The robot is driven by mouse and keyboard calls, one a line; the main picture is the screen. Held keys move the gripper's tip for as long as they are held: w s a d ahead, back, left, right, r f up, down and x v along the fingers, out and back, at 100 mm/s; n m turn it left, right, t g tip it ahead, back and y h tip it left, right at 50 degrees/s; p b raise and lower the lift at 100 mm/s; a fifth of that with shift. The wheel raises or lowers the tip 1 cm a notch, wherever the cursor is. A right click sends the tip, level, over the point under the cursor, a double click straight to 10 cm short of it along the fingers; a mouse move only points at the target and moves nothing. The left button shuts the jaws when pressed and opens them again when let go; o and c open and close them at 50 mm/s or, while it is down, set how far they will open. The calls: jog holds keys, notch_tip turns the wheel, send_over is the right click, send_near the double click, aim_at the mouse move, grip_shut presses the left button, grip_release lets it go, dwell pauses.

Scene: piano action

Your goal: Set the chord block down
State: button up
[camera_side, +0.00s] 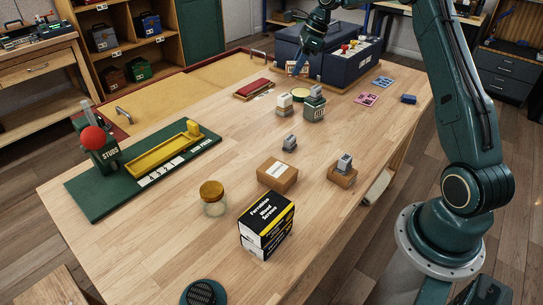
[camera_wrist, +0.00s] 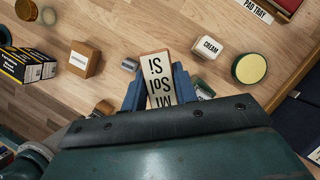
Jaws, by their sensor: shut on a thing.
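The chord block (camera_wrist: 156,80) is a wooden-edged block with a white face lettered SI, SOL and MI. It sits between the two blue fingers of my gripper (camera_wrist: 159,94) in the wrist view, with its lower end hidden by the gripper body. My gripper is shut on it. In the side view my gripper (camera_side: 299,68) hangs at the back of the table, in front of the navy case.
A CREAM block (camera_wrist: 208,47), a round green-rimmed tin (camera_wrist: 252,68) and a green weight (camera_side: 314,105) stand near my gripper. A navy case (camera_side: 350,62) is behind. A yellow tray (camera_side: 160,155) lies left, boxes (camera_side: 277,175) in front.

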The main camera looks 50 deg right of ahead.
jog(key=s+d+m+t+h, duration=0.15)
jog(key=s+d+m, duration=0.25)
jog(key=s+d, duration=0.45)
jog(key=s+d+m+g+h, duration=0.15)
jog(key=s+d+m, duration=0.3)
jog(key=d, duration=0.75)
jog(key=shift+t, duration=0.5)
jog(key=f, duration=1.5)
jog(key=shift+s+a+f, duration=0.15)
jog(key=shift+s+f, duration=0.05)
jog(key=shift+f, duration=0.15)
jog(key=shift+f, duration=2.15)
jog(key=shift+f, duration=0.15)
jog(key=o, duration=1)
jog(key=shift+c, duration=0.2)
